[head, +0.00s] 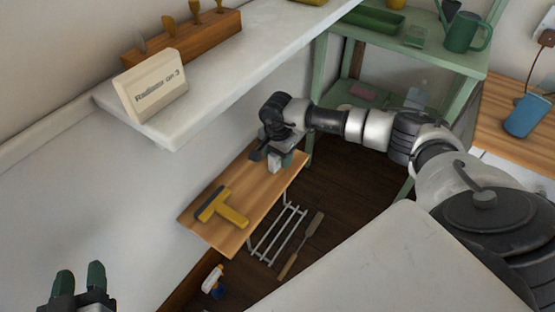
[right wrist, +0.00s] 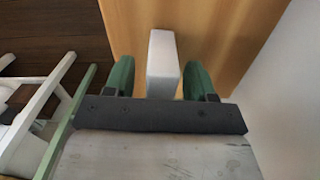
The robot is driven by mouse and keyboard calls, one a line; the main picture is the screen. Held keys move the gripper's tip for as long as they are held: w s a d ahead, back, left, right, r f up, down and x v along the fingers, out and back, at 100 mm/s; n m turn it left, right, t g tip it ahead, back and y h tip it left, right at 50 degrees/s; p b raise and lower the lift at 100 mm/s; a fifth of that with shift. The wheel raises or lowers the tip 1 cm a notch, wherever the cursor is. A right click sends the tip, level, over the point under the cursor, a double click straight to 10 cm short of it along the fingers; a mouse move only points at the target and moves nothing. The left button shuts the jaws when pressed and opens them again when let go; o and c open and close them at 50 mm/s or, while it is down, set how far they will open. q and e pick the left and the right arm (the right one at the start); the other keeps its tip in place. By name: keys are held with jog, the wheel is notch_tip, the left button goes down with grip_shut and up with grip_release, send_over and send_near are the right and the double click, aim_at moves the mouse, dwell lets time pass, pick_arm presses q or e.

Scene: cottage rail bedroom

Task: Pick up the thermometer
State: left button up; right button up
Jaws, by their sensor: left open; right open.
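A plain white upright block, likely the thermometer, stands on the wooden shelf board. It shows between my right gripper's fingers in the right wrist view (right wrist: 163,64) and as a small pale shape under the gripper in the head view (head: 274,164). No dial or scale is visible on it. My right gripper (right wrist: 163,82) is open, with one green finger on each side of the block and a gap beside it. In the head view the right gripper (head: 271,150) partly hides the block. My left gripper (head: 80,279) is open and empty at the lower left.
The wooden board (head: 200,226) also holds a yellow-handled squeegee (head: 230,212). A white shelf (head: 215,75) overhangs it, carrying a printed card block (head: 152,87). A green rack (head: 440,58) stands behind. A metal rack (head: 277,233) and a spray bottle (head: 213,280) are below.

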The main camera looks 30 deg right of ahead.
jog(key=shift+f, duration=0.2)
jog(key=shift+c, duration=0.3)
jog(key=c, duration=0.9)
jog(key=shift+c, duration=0.2)
jog(key=shift+r, duration=0.15)
